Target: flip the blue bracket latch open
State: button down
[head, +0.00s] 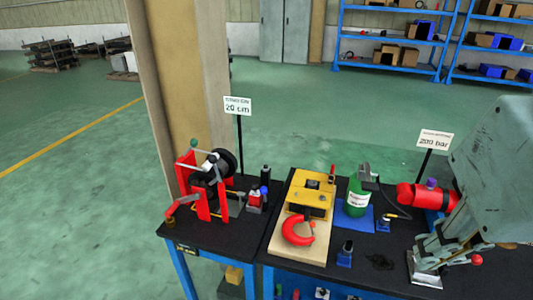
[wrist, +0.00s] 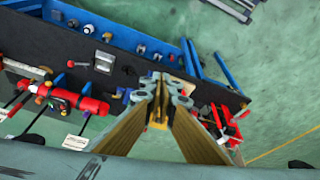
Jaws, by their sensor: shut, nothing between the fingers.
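A small blue bracket (head: 345,256) with a dark upper part stands near the front edge of the bench, right of the yellow fixture. A second small blue bracket (head: 384,223) stands beside the green bottle. I cannot tell which carries the latch, or its lever position. My gripper (wrist: 160,82) is shut and empty in the wrist view, apparently above the bench and apart from both brackets. It hides the bench behind it.
The yellow fixture (head: 310,196) with a red shackle (head: 298,231), the green bottle (head: 357,198) and a red cylinder (head: 424,197) crowd the bench. A red stand (head: 209,190) is at left. Two signposts rise behind. A bare dark strip lies along the bench front.

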dwell(0.4)
